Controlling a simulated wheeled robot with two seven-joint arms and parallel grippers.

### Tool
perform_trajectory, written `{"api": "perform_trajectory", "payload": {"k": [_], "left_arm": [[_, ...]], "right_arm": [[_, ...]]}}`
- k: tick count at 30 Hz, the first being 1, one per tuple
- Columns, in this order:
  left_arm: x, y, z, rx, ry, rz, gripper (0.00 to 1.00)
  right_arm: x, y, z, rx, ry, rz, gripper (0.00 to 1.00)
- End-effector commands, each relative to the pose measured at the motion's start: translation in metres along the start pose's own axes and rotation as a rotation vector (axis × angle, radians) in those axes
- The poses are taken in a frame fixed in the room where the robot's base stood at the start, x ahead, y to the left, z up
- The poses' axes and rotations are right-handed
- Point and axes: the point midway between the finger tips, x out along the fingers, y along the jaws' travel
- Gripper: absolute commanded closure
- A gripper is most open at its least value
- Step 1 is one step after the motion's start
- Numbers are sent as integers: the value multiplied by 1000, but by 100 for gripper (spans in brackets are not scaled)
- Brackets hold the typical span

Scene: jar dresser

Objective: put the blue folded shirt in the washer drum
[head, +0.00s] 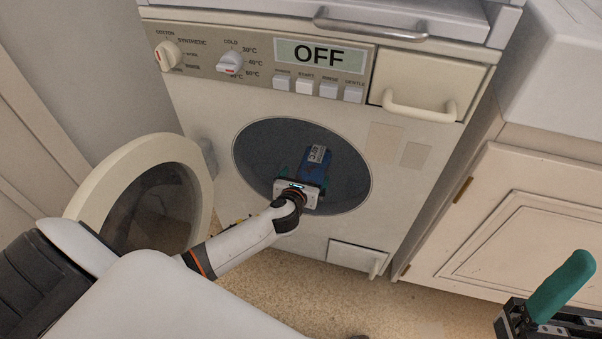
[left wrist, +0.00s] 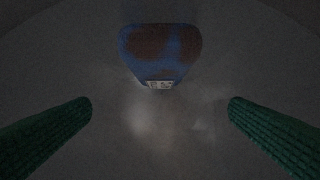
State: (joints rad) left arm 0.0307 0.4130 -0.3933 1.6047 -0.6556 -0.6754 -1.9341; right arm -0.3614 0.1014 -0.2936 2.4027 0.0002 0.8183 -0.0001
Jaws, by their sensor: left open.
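The blue folded shirt (head: 316,163) lies inside the washer drum (head: 262,150), seen through the round opening. A pale label shows on it. In the left wrist view the shirt (left wrist: 160,52), blue with dark reddish patches, is ahead of the fingers and apart from them. My left gripper (head: 302,180) is at the drum opening, reaching inward. Its two green fingers are spread wide with nothing between them. My right gripper (head: 560,288) is at the lower right of the head view, away from the washer; only one green finger shows clearly.
The washer door (head: 82,190) is swung open to the left, beside my left arm. The washer's panel display (head: 320,54) reads OFF. A cream cabinet (head: 540,220) stands close on the right. A strip of speckled floor (head: 290,275) is clear in front of the washer.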

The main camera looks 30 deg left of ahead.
Motion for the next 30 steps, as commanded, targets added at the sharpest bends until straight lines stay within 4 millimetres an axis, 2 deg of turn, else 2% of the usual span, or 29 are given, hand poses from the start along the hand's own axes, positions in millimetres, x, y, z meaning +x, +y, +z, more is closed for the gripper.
{"api": "perform_trajectory", "payload": {"k": [1, 6, 12, 17, 20, 23, 26, 29, 30], "left_arm": [[-16, 0, -6, 1, -4, 1, 0], [-24, 0, -2, 0, -1, 0, 0], [-34, 0, -1, -1, -1, 0, 0], [-39, 0, 0, -1, 0, 0, 0], [-43, 7, -1, -47, 0, 22, 0], [-54, 30, -7, -220, -3, 104, 0], [-80, 68, -24, -548, -20, 258, 0], [-118, 109, -57, -975, -70, 460, 0], [-135, 122, -73, -1150, -98, 544, 0]], "right_arm": [[16, -1, -3, -4, 46, -1, 27], [9, -4, -38, -15, 254, -5, 27], [1, -8, -67, -26, 445, -11, 27], [-5, -10, -78, -31, 526, -13, 27], [-7, -11, -81, -32, 546, -14, 27], [-7, -11, -82, -32, 550, -14, 27], [-7, -11, -82, -32, 549, -14, 27], [-7, -11, -82, -32, 549, -14, 27], [-7, -11, -82, -32, 548, -14, 27]]}}
